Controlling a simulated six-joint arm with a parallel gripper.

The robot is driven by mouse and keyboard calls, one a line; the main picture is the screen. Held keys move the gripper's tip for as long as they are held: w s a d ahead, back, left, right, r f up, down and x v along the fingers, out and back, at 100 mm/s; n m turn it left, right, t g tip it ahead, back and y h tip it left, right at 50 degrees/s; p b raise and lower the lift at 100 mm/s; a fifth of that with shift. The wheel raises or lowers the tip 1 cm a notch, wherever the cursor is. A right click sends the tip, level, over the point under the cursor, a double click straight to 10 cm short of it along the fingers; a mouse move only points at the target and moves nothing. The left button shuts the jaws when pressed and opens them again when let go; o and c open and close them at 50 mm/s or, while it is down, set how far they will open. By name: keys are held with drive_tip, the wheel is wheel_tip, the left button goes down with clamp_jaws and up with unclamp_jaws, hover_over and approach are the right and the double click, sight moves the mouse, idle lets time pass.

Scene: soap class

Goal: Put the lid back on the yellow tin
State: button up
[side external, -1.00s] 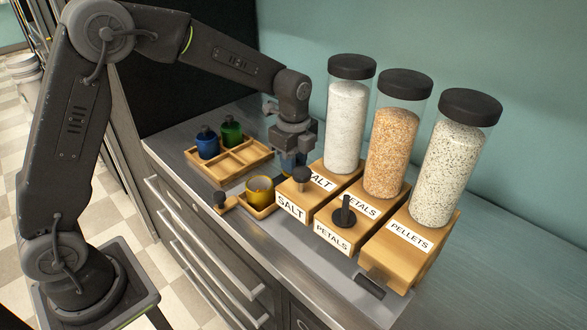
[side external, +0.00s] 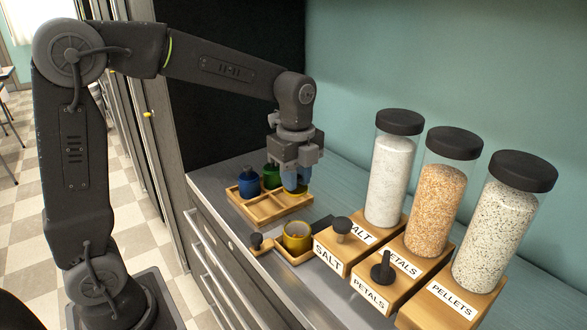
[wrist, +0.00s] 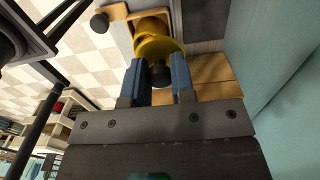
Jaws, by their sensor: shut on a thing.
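The yellow tin (side external: 297,243) stands without its lid in a small wooden holder at the middle of the counter. My gripper (side external: 296,188) is shut on the dark knob (wrist: 160,76) of the yellow lid (wrist: 152,50). The lid is held flat-side away from my gripper, with its knob between the blue fingers. In the wrist view part of the tin (wrist: 150,26) shows just beyond the lid.
The wooden tray (side external: 262,219) holds a blue jar (side external: 248,187) and a green jar (side external: 271,177). A dark-knobbed tool (side external: 260,243) sits left of the tin. Salt (side external: 328,262) and petals (side external: 370,298) dispenser blocks with tall jars stand to the right.

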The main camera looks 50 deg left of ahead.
drive_tip(key=shift+s+d+f, duration=0.35)
drive_tip(key=shift+d+f, duration=0.25)
drive_tip(key=shift+f, duration=0.4)
drive_tip(key=shift+s+d+f, duration=0.4)
drive_tip(key=shift+d+f, duration=0.15)
drive_tip(key=shift+f, duration=0.4)
drive_tip(key=shift+s+d+f, duration=0.35)
drive_tip(key=shift+d+f, duration=0.25)
drive_tip(key=shift+f, duration=0.4)
drive_tip(key=shift+f, duration=0.15)
idle(0.3)
drive_tip(key=o, duration=1.5)
drive_tip(key=shift+c, duration=0.2)
wheel_tip(320, 180, up, 7)
idle(0.5)
